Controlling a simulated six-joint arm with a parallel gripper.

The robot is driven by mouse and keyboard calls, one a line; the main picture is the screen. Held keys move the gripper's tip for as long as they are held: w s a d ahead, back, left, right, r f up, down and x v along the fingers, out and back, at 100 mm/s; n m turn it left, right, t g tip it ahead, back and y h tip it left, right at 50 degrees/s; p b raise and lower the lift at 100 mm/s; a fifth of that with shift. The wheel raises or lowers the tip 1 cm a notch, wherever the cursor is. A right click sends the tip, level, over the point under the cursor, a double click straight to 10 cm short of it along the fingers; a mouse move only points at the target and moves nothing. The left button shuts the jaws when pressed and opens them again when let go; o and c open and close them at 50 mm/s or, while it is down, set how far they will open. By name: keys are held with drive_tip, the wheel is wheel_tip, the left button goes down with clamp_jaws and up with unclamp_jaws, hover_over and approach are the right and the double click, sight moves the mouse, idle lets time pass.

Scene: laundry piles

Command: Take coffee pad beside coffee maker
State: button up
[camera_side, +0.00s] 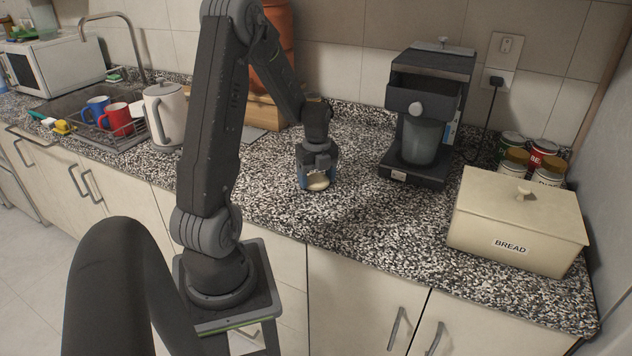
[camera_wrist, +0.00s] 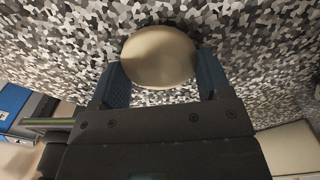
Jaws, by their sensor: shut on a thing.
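A round beige coffee pad (camera_side: 318,183) is at the lower end of my gripper (camera_side: 317,180), over the speckled counter to the left of the coffee maker. In the wrist view the pad (camera_wrist: 159,56) sits between the two blue fingers of my gripper (camera_wrist: 160,75), which are shut on its sides. I cannot tell whether the pad touches the counter. The dark coffee maker (camera_side: 428,65) stands right of my gripper and apart from it, with a glass jug (camera_side: 420,142) in it.
A beige bread box (camera_side: 515,222) stands at the right, with several cans (camera_side: 510,145) behind it. A kettle (camera_side: 163,115), a red mug (camera_side: 117,118) and a blue mug (camera_side: 96,107) are at the left. The speckled counter (camera_side: 350,225) is clear in front of the coffee maker.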

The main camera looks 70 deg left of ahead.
drive_tip(key=shift+c, duration=0.6)
